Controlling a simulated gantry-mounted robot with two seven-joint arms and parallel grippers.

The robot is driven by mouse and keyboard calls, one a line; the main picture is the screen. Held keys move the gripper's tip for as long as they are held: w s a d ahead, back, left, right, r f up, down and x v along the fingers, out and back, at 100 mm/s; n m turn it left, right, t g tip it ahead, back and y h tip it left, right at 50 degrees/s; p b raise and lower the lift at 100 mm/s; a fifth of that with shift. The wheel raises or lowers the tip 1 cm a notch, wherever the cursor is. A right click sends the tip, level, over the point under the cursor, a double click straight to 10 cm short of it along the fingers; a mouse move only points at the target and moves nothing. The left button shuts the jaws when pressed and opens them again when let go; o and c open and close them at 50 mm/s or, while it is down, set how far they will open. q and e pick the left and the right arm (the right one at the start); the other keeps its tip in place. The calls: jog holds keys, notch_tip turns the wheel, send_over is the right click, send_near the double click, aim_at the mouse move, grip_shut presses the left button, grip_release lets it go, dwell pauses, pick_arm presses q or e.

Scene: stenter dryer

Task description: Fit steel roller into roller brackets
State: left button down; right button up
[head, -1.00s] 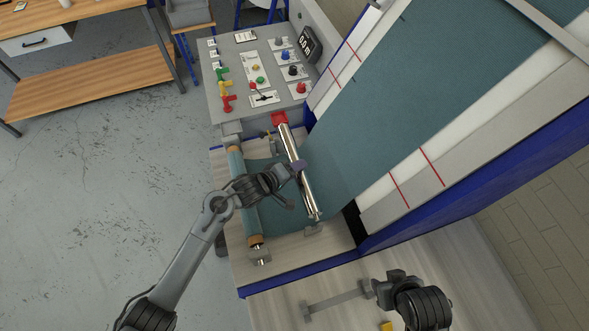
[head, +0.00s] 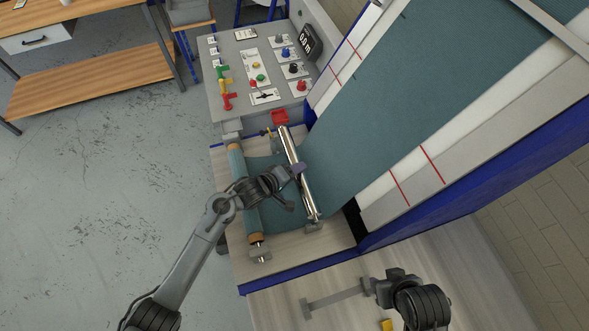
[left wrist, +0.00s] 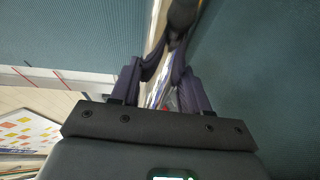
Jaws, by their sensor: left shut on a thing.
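The shiny steel roller (head: 290,150) runs lengthwise over the teal fabric beside the fabric-wrapped roll. My left gripper (head: 298,171) is shut on the roller near its middle. In the left wrist view the roller (left wrist: 157,92) shows between the two purple fingers of the left gripper (left wrist: 160,75). A grey bracket (head: 313,228) is at the roller's near end. The far end is close to a bracket area by the red part; I cannot tell whether either end sits in its bracket. My right gripper (head: 374,288) is at the lower right, away from the roller; its fingers are unclear.
The fabric-wrapped roll (head: 246,190) lies left of the roller. A red part (head: 280,117) and the control panel (head: 255,70) are beyond the far end. The sloping fabric bed (head: 400,100) rises at right. A grey bar (head: 335,299) lies near my right gripper.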

pick_arm(q)
jog(key=shift+f+b, duration=0.75)
jog(key=shift+f, duration=0.9)
jog(key=shift+w+p, duration=0.1)
jog(key=shift+p, duration=0.3)
jog(key=shift+r+p, duration=0.1)
jog(key=shift+p, duration=0.2)
dwell(0.8)
jog(key=shift+p, duration=0.4)
dwell(0.5)
jog(key=shift+f+b, duration=0.5)
jog(key=shift+f, duration=0.5)
jog(key=shift+f+b, duration=0.3)
jog(key=shift+f, duration=0.3)
